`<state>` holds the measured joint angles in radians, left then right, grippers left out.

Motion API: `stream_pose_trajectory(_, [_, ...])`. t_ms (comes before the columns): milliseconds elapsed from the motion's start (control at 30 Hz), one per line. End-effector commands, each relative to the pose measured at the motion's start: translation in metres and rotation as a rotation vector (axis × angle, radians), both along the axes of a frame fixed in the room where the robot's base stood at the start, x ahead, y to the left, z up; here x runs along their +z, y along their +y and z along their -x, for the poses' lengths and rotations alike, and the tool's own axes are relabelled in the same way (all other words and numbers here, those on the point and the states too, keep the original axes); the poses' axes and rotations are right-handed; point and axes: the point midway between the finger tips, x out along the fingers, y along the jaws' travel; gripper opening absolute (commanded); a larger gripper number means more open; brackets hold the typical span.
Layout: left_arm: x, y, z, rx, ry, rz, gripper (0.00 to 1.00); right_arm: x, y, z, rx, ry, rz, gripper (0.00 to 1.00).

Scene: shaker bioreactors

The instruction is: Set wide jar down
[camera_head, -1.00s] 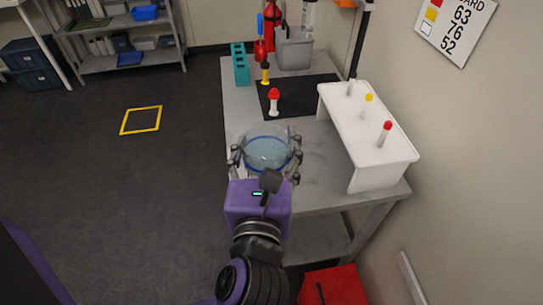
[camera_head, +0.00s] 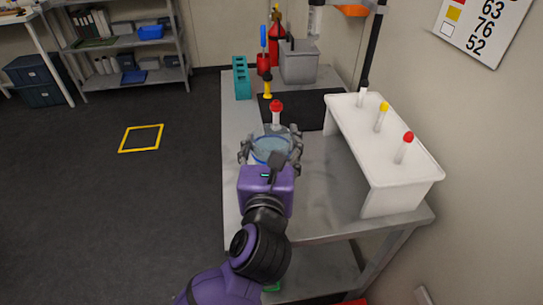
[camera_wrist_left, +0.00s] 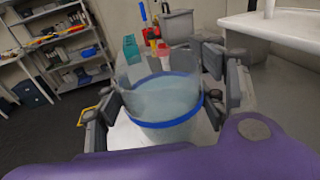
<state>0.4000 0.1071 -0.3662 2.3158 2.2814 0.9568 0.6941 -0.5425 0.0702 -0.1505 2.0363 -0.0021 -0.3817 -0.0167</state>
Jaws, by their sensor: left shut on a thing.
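The wide jar (camera_head: 271,146) is clear, with pale blue contents and a blue band. It also shows upright in the left wrist view (camera_wrist_left: 165,105). My left gripper (camera_head: 271,150) is shut on it, with a finger on each side of the jar. The jar is over the near part of the grey metal table (camera_head: 322,185); its base is hidden, so I cannot tell whether it touches the top. My right gripper is not in view.
A red-capped tube (camera_head: 276,112) stands just behind the jar, by a black mat (camera_head: 308,116). A white rack (camera_head: 385,150) with several capped tubes is at the right. A teal rack (camera_head: 241,78) and grey bin (camera_head: 299,62) stand at the back.

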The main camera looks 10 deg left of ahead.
Motion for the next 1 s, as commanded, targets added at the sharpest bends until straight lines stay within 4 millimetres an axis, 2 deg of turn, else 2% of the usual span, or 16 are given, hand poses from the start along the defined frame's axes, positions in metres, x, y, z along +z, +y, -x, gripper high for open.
stream_pose_trajectory(100, [-0.012, 0.002, -0.009, 0.0, 0.0, -0.003, 0.29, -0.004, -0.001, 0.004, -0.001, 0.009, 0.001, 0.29])
stream_pose_trajectory(200, [-0.029, 0.002, -0.008, -0.001, 0.002, -0.003, 0.29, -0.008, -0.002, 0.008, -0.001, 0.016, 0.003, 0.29])
stream_pose_trajectory(300, [-0.038, 0.002, -0.008, 0.0, -0.001, -0.002, 0.29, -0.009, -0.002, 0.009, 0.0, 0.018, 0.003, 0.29])
stream_pose_trajectory(700, [-0.042, 0.002, -0.007, -0.001, -0.002, 0.0, 0.29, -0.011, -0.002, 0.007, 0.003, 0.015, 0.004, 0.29])
stream_pose_trajectory(733, [-0.044, 0.002, -0.007, 0.0, 0.001, -0.001, 0.65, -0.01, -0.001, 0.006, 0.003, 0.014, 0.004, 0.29])
stream_pose_trajectory(867, [-0.043, 0.002, -0.007, 0.0, 0.0, -0.001, 0.82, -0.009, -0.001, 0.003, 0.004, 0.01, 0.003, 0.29])
stream_pose_trajectory(1000, [-0.043, 0.002, -0.007, 0.0, 0.0, -0.001, 0.83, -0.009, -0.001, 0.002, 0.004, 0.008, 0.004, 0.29])
